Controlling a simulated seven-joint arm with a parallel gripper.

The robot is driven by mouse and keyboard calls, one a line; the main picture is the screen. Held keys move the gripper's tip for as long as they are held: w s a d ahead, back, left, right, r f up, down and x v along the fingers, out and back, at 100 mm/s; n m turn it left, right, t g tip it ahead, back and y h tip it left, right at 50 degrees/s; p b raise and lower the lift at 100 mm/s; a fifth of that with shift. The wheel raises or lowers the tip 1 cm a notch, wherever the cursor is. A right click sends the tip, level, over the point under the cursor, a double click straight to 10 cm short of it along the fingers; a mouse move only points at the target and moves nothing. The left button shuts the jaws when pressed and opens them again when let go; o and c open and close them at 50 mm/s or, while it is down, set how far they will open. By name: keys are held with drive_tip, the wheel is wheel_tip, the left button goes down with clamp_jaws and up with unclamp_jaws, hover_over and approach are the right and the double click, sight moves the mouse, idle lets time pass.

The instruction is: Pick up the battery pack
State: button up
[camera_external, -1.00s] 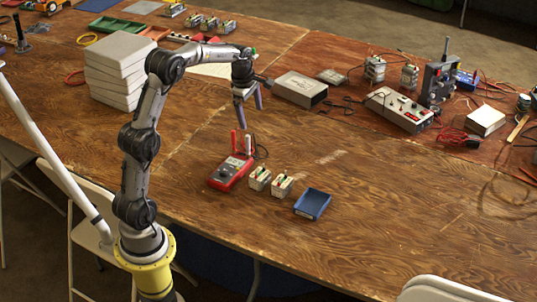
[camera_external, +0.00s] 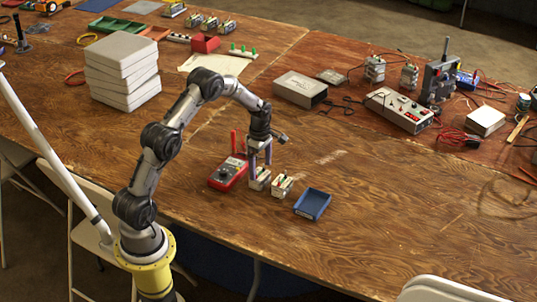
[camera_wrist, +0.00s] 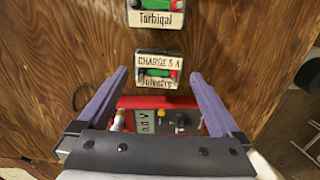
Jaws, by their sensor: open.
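Two battery packs stand side by side near the table's front. The left pack (camera_external: 258,184) is just below my gripper (camera_external: 260,170), partly hidden by its fingers. In the wrist view this nearer pack (camera_wrist: 157,70), labelled "CHARGE 5 A", sits between the spread purple fingertips (camera_wrist: 158,76). The second pack (camera_external: 281,186) stands to its right; in the wrist view it is labelled "Tarbiqal" (camera_wrist: 158,17) and lies farther up. My gripper is open, pointing down, with nothing held. Whether the fingers touch the pack I cannot tell.
A red meter (camera_external: 225,177) with upright red probes stands close left of the packs; its 0.0 V display (camera_wrist: 144,121) shows in the wrist view. An empty blue tray (camera_external: 312,204) lies to their right. Grey boxes and cabled instruments stand farther back.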

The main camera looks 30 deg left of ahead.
sight(260, 174)
drive_tip(key=shift+w+a+f, duration=0.1)
drive_tip(key=shift+f, duration=1.25)
drive_tip(key=shift+w+a+f, duration=0.1)
drive_tip(key=shift+f, duration=1.25)
drive_tip(key=shift+c, duration=0.2)
drive_tip(key=c, duration=1.4)
drive_tip(key=shift+r, duration=0.1)
drive_tip(key=shift+c, duration=0.6)
